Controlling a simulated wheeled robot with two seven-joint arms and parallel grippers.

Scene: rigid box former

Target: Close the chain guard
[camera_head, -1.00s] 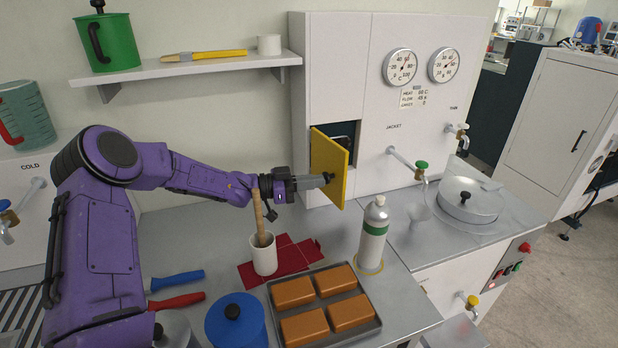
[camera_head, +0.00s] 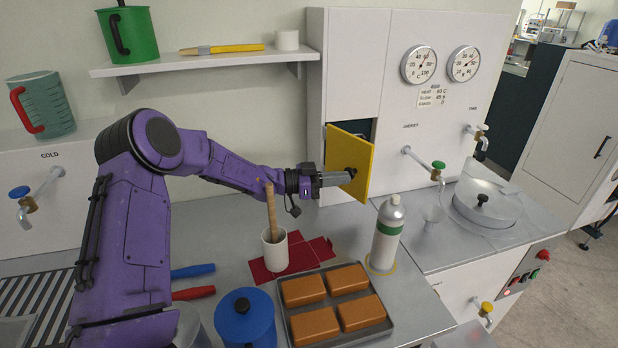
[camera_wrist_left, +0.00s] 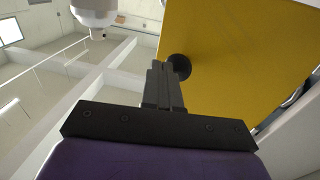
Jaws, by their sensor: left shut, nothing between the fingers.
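The chain guard (camera_head: 350,155) is a yellow panel hinged at its left side on the white machine front. It stands partly open, with a dark gap behind its upper right part. A dark round knob (camera_head: 351,172) is on its outer face and also shows in the left wrist view (camera_wrist_left: 181,66). My left gripper (camera_head: 346,178) is shut and empty, its fingertips at the panel's outer face beside the knob. The left wrist view shows its closed fingers (camera_wrist_left: 160,80) overlapping the knob's edge; I cannot tell whether they touch. My right gripper is not in view.
A white bottle with a green band (camera_head: 388,235) stands in front of the guard, to the right. A white cup (camera_head: 275,250) holding a wooden handle stands below my left forearm. A tray (camera_head: 382,333) of orange-brown blocks lies nearer. A valve tap (camera_head: 425,166) projects right of the guard.

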